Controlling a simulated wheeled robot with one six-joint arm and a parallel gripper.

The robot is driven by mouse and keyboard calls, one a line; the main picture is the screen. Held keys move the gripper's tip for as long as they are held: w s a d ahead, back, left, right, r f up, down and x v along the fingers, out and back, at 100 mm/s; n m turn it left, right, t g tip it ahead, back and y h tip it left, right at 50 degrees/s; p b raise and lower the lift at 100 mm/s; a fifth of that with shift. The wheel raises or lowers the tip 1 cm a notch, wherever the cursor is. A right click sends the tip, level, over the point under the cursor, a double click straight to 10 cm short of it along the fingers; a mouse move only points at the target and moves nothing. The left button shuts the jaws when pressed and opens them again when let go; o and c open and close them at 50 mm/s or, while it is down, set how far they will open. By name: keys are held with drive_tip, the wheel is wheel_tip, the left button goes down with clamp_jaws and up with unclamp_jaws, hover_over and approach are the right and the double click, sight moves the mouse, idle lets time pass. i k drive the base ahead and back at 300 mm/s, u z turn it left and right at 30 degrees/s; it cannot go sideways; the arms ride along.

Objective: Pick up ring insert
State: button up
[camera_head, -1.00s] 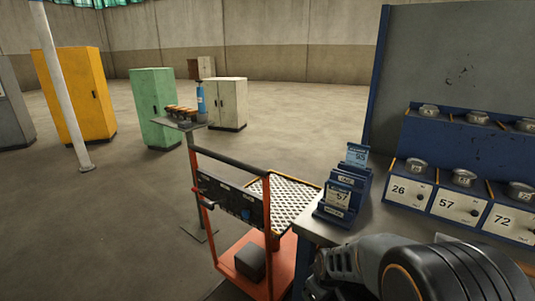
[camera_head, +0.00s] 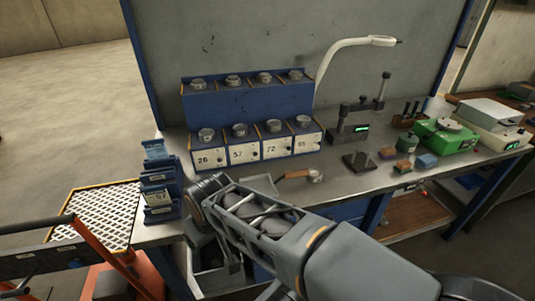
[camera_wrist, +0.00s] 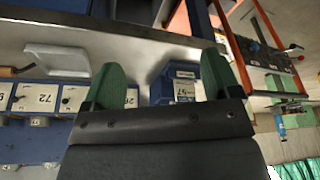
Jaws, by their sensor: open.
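Metal ring inserts sit on a blue two-tier rack on the bench. The front row has one insert above each numbered label: 26 (camera_head: 206,134), 57 (camera_head: 239,130), 72 (camera_head: 273,125) and one at the right end (camera_head: 303,121) whose label is blurred. Several more inserts (camera_head: 233,80) sit on the upper tier. A blue card holder (camera_head: 160,180) left of the rack carries a card reading 57; it also shows in the wrist view (camera_wrist: 188,88). My gripper (camera_wrist: 160,78) is open with green fingers and nothing between them. In the head view my arm reaches in front of the bench, and its fingers are hidden.
An orange trolley (camera_head: 120,275) and a white mesh tray (camera_head: 100,215) stand left of the bench. A wooden-handled tool (camera_head: 298,175), a gauge stand (camera_head: 350,130), small blocks (camera_head: 427,160) and a green device (camera_head: 445,135) occupy the right of the bench. A white lamp arm (camera_head: 340,50) rises behind.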

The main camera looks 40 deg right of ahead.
sight(315, 176)
drive_tip(key=z, duration=1.8)
